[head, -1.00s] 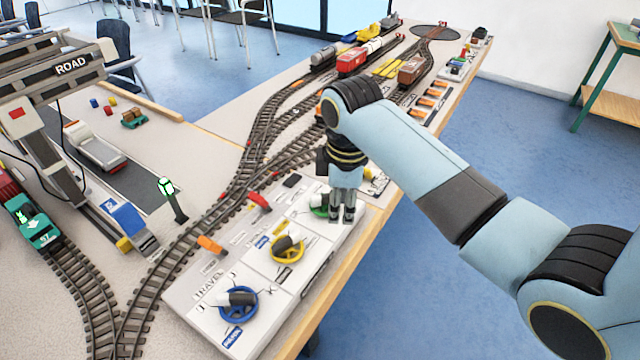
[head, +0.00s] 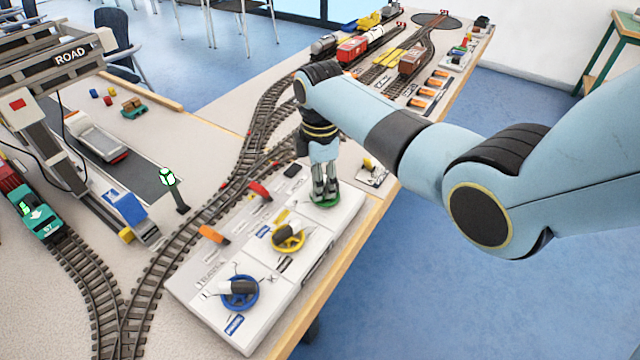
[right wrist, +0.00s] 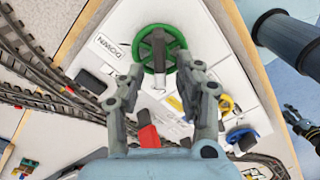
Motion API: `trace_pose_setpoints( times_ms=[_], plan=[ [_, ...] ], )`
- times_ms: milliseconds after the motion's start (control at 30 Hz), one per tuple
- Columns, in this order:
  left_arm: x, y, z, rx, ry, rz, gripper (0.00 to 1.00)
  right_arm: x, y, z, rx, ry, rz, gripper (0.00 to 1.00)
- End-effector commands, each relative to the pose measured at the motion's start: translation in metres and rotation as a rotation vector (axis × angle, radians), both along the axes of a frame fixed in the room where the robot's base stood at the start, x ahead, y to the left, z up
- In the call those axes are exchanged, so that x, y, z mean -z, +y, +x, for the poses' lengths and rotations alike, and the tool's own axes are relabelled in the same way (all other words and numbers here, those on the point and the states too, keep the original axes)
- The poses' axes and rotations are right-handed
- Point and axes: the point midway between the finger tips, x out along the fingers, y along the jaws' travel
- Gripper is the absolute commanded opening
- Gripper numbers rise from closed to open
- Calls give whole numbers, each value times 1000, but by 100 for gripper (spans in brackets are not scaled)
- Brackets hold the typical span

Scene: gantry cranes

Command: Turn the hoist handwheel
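A white control panel (head: 290,262) carries three handwheels: blue (head: 240,292), yellow (head: 289,237) and green (head: 327,204). The green handwheel also shows in the right wrist view (right wrist: 160,34), beside a label reading DOWN. I cannot read a hoist label. My right gripper (head: 325,198) points down over the green wheel and hides much of it in the head view. In the right wrist view its fingers (right wrist: 160,74) are spread, one on each side near the wheel's lower rim, with nothing between them; contact is unclear. A dark gripper shape (right wrist: 294,114), seemingly my left, is small at the right edge.
Orange (head: 213,235) and red (head: 260,190) levers line the panel's back edge. Train tracks (head: 165,265) run behind it. The grey gantry crane (head: 50,130) stands at the left. The table's wooden edge (head: 350,239) runs along the panel's front, with open floor beyond.

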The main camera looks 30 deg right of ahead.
Motion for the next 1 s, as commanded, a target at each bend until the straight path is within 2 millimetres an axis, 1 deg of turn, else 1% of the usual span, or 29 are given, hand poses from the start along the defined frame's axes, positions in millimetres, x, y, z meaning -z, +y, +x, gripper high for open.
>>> trace_pose_setpoints(
  times_ms=[100,333,367,600,633,1000],
  plan=[
    [1,0,0,0,1,0,40,6,0,0,0,-1,0,35],
    [1,1,-1,0,1,1,40,7,0,0,0,-1,1,35],
    [1,1,-1,1,1,1,40,6,0,0,0,-1,1,33],
    [1,2,-1,1,2,2,40,6,0,0,0,-1,1,2],
    [1,2,-1,1,2,2,40,6,0,0,0,-1,1,0],
    [-2,2,-1,1,2,2,40,6,0,0,19,1,0,0]
  ],
)
